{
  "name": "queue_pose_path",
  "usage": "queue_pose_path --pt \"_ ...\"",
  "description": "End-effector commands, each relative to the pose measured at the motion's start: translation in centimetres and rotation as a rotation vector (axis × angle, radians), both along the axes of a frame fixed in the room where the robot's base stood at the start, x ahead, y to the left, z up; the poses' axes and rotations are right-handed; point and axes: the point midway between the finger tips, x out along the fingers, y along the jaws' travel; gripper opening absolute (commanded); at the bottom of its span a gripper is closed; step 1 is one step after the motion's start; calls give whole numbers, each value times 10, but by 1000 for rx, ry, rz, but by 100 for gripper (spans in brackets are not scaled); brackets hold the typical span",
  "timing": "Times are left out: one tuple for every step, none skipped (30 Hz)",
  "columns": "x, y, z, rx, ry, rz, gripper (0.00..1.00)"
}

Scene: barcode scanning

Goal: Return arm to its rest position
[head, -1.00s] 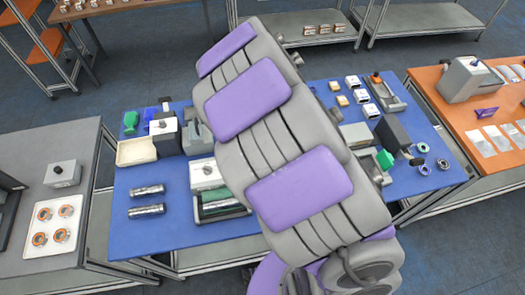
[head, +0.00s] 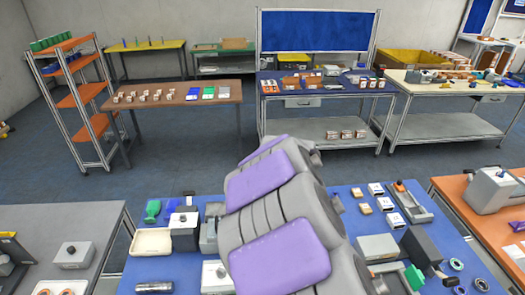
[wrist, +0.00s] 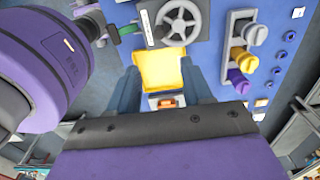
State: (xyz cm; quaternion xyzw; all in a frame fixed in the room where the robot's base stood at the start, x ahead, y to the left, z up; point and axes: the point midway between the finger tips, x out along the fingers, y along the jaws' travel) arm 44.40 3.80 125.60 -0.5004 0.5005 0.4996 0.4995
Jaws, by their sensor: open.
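My grey and purple arm (head: 275,220) rises through the middle of the head view, in front of the blue table (head: 340,230). My gripper is not visible in that view. In the wrist view my gripper (wrist: 163,77) is open, with its two blue-grey fingers apart. A purple and grey part of my arm (wrist: 50,60) fills the left side of the wrist view.
The blue table holds a cream tray (head: 151,242), small boxes (head: 375,188) and a dark box (head: 425,245). An orange table (head: 455,188) stands right and a grey one (head: 40,217) left. The floor (head: 210,160) behind is clear. The wrist view shows a handwheel (wrist: 180,22) and knobs.

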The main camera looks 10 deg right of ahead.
Motion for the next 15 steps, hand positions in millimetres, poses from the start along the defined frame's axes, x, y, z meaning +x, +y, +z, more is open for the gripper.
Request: queue_pose_path --pt "-1 0 0 0 0 3 50" --pt "-2 -1 0 0 0 9 50" --pt "-5 -2 0 0 1 23 50" --pt "-8 -3 0 0 1 40 50" --pt "-13 -5 1 2 2 61 50" --pt "-22 -8 1 2 4 100 50" --pt "-30 -10 0 4 8 136 50" --pt "-40 -13 -1 6 14 179 50" --pt "-53 -17 -1 10 19 243 50" --pt "-64 -19 -2 12 23 297 50" --pt "-75 -22 -3 18 29 354 50" --pt "-91 -24 -6 24 37 431 50" --pt "-103 -26 -8 30 42 490 50" --pt "-114 -27 -10 35 48 551 50" --pt "-129 -29 -14 43 54 634 50"
